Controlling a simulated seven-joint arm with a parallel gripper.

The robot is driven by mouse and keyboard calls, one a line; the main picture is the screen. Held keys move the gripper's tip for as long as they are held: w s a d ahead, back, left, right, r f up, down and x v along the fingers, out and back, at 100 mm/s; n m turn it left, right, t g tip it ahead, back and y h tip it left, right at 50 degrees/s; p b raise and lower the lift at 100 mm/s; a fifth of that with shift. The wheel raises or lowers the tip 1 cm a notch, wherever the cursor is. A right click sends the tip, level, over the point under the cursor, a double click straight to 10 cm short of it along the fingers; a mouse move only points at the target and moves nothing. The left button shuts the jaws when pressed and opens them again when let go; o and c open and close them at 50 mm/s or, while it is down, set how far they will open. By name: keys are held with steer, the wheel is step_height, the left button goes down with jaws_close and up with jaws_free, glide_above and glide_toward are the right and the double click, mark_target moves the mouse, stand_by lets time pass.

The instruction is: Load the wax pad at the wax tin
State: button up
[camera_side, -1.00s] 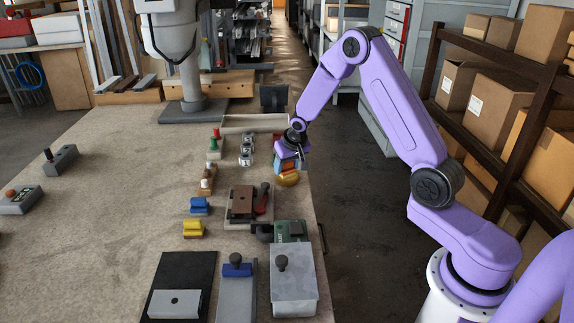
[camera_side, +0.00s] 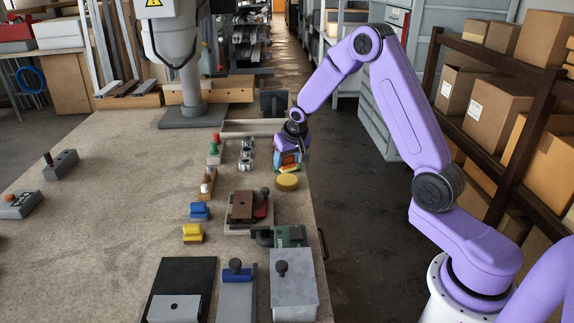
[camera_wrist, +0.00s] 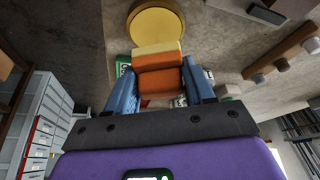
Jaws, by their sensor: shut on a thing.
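The wax pad is an orange block with a pale yellow face (camera_wrist: 158,60), and it also shows small in the side view (camera_side: 287,167). My gripper (camera_wrist: 162,82) is shut on it, with one blue finger on each side. The wax tin (camera_side: 288,183) is a round yellow disc near the table's right edge. In the wrist view the tin (camera_wrist: 156,22) lies just beyond the pad's yellow face. The pad is just above or behind the tin in the side view; I cannot tell whether they touch.
A brown block on a base (camera_side: 242,208) with a red part stands in front of the tin. Blue (camera_side: 200,211) and yellow (camera_side: 193,233) blocks lie to the left. Small knobbed pieces stand left of my gripper. The table's left middle is mostly clear.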

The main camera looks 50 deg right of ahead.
steer(key=shift+r, duration=1.6)
